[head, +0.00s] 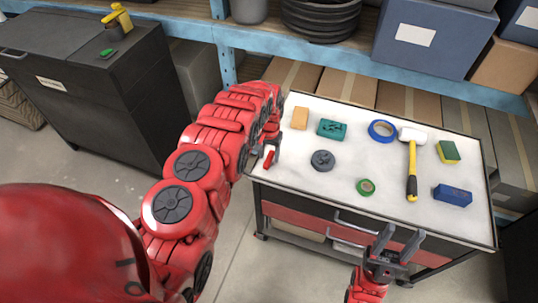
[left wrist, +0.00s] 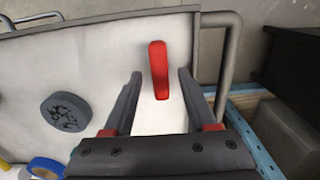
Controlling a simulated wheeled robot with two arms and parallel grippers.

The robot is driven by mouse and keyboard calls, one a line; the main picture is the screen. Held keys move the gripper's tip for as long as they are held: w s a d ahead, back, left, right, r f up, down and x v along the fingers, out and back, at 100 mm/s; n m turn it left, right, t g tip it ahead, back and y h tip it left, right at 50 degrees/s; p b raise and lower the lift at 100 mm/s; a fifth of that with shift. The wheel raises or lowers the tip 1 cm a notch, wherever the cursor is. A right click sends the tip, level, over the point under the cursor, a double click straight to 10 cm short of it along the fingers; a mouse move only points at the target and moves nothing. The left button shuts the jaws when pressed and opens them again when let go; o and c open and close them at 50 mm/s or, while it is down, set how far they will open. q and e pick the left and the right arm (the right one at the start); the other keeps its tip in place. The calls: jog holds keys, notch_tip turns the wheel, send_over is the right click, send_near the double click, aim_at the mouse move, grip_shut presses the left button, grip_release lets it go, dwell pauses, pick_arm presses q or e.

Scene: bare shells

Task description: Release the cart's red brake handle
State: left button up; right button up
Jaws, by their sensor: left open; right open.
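The red brake handle (head: 268,160) stands at the left end of the cart (head: 315,201), near its top edge. In the left wrist view the handle (left wrist: 159,70) is upright and slightly tilted, between the fingertips of my left gripper (left wrist: 160,76). Both fingers are apart from it, with a gap on each side. In the head view my left gripper (head: 271,140) is partly hidden by its own arm, just beside the handle. My right gripper (head: 397,243) is open and empty in front of the cart's drawers.
On the cart top are a grey round disc (head: 322,160), a green tape roll (head: 366,187), a blue tape roll (head: 382,130), a hammer (head: 411,160) and several blocks. A dark cabinet (head: 110,100) stands at the left. Blue shelving (head: 350,62) runs behind. Floor is clear in front.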

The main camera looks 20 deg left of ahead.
pick_arm(q)
jog(key=shift+f, duration=0.45)
grip_shut()
